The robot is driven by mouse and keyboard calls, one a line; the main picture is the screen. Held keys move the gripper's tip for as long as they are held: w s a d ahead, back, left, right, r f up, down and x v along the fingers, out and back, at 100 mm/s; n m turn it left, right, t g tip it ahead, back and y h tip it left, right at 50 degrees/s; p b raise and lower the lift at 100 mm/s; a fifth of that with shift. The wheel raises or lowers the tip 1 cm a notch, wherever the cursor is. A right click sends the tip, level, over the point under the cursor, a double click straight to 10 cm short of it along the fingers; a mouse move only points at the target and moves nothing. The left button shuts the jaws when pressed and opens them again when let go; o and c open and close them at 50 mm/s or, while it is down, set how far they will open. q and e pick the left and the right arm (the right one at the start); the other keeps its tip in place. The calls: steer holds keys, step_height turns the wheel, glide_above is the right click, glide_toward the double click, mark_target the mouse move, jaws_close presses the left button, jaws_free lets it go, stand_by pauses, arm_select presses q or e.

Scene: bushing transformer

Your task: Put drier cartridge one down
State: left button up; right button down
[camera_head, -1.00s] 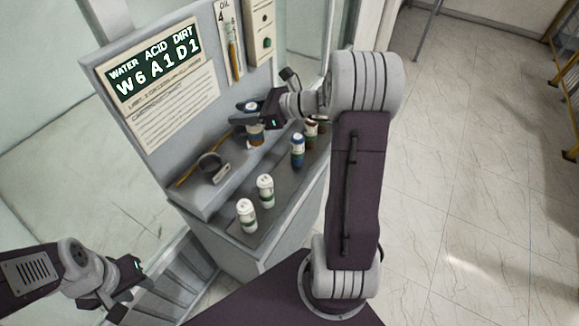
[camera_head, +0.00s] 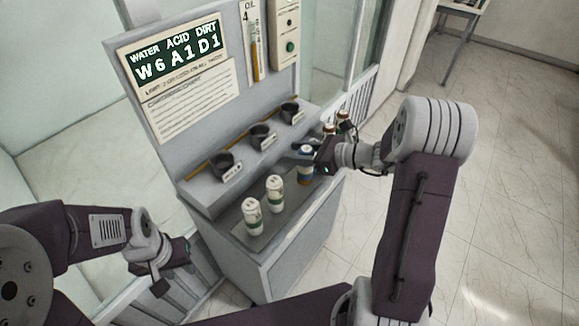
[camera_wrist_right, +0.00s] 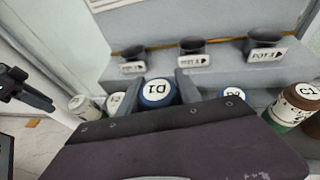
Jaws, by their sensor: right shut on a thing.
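Drier cartridge one, with a blue cap marked D1, sits between the fingers of my right gripper (camera_wrist_right: 160,88) in the right wrist view, where its cap (camera_wrist_right: 157,92) shows. In the head view, my right gripper (camera_head: 305,149) is at the cartridge's top, and its blue and white body (camera_head: 305,168) is upright at the lower shelf (camera_head: 262,222). I cannot tell whether its base touches the shelf. A second blue-capped cartridge (camera_wrist_right: 232,93) stands just to its right, partly hidden by my gripper. My left gripper (camera_head: 162,285) hangs low at the left, away from the cabinet; its jaw opening is unclear.
Two white cartridges (camera_head: 252,217) (camera_head: 275,194) stand to the left on the lower shelf. Brown-capped cartridges (camera_wrist_right: 298,97) stand to the right. Three dark labelled cups (camera_head: 222,164) line the upper ledge, below a sign board (camera_head: 178,58).

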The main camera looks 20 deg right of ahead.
step_height(320, 180, down, 6)
steer(key=w+a, duration=0.2)
steer(key=shift+w+f, duration=0.15)
steer(key=shift+w, duration=0.25)
steer(key=c, duration=0.8)
jaws_free()
steer(key=shift+a, duration=0.1)
